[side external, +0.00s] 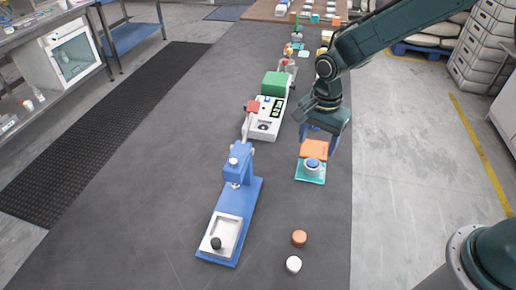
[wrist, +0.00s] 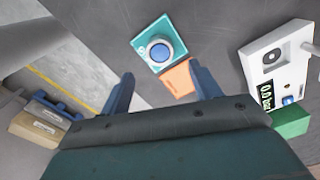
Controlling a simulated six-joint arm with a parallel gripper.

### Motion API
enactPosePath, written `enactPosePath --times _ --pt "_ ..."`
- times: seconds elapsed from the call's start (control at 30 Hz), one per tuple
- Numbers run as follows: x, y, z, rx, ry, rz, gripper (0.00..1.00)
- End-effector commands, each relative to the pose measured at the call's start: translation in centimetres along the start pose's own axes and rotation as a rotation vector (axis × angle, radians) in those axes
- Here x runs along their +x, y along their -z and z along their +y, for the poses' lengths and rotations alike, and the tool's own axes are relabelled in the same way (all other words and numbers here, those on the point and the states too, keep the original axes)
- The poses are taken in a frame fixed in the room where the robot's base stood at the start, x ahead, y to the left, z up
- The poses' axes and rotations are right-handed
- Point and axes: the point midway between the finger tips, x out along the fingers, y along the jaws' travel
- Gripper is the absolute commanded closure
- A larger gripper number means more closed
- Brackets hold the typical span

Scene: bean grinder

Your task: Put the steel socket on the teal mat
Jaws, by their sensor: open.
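The teal mat (side external: 301,175) lies on the dark table, and it also shows in the wrist view (wrist: 141,43). A short round piece with a blue top and a pale metallic rim, seemingly the steel socket (side external: 312,164), stands upright on the mat; the wrist view shows it near the mat's middle (wrist: 160,50). My gripper (side external: 320,142) is open and empty, above the orange mat beside the teal one. In the wrist view its two blue fingers (wrist: 162,88) are spread wide, apart from the socket.
The orange mat (side external: 314,149) adjoins the teal mat. A blue press (side external: 238,190) and a white device with a green box (side external: 267,118) stand to the left. An orange puck (side external: 299,238) and a white puck (side external: 293,264) lie in front. The table's right edge is close.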

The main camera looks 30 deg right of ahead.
Motion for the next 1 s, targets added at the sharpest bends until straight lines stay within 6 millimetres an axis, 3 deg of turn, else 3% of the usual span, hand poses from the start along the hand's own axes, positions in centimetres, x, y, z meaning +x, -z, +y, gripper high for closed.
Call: enactPosePath --times 0.2,0.4,1.0 --pt "-3.5 0.0 -0.1 0.000 0.004 0.001 0.37" --pt "-5.2 0.0 0.0 0.000 0.000 0.000 0.37" --pt "-5.6 0.0 0.0 0.000 -0.001 0.000 0.37"
